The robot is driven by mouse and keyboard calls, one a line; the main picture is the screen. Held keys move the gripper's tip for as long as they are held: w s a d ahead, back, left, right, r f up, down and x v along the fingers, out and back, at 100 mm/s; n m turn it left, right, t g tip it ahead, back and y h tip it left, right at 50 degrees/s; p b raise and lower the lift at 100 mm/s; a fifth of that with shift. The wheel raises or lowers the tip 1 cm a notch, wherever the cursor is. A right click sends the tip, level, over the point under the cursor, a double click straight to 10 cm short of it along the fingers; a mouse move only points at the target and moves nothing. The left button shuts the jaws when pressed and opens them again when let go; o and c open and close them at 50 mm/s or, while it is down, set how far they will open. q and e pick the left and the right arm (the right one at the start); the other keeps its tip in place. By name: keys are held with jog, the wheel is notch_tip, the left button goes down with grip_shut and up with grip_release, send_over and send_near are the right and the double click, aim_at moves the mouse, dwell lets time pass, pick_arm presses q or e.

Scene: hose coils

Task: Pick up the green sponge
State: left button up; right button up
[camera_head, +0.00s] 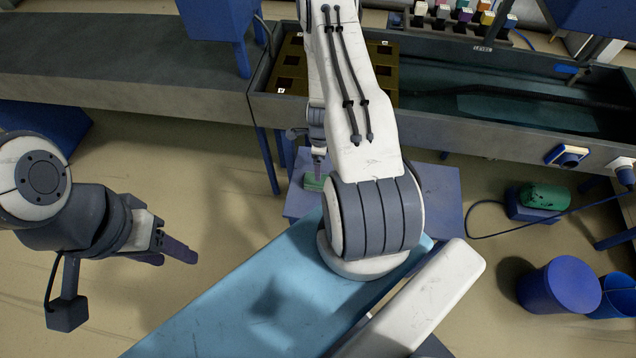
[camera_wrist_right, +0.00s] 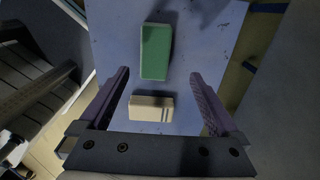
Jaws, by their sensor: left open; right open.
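The green sponge (camera_wrist_right: 155,52) lies on a blue platform (camera_wrist_right: 214,45) in the right wrist view, a little beyond the fingertips. In the head view a small part of the green sponge (camera_head: 313,183) shows beside my right arm, which hides the rest. My right gripper (camera_wrist_right: 160,75) is open and empty above the platform, with the sponge roughly centred ahead of its fingers. It is mostly hidden in the head view, with a fingertip (camera_head: 319,166) near the sponge. My left gripper (camera_head: 178,255) is open and empty over the floor at left.
A cream block (camera_wrist_right: 151,107) lies on the platform between my right fingers, close to the sponge. A grey trough (camera_head: 500,135) and a brown tray with square openings (camera_head: 291,60) are behind. A green rounded object (camera_head: 544,196) and a blue bin (camera_head: 560,286) stand at right.

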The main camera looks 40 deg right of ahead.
aim_at(310, 184)
notch_tip(310, 184, down, 5)
jog(key=b, duration=0.4)
jog(key=shift+r, duration=0.15)
jog(key=f+b, duration=0.1)
jog(key=b, duration=0.1)
jog(key=f+b, duration=0.2)
jog(key=b, duration=0.1)
jog(key=a+f+b, duration=0.1)
jog(key=f+b, duration=0.1)
jog(key=shift+s+f, duration=0.1)
jog(key=c, duration=1.4)
jog(key=shift+c, duration=0.2)
jog(key=shift+r, duration=0.25)
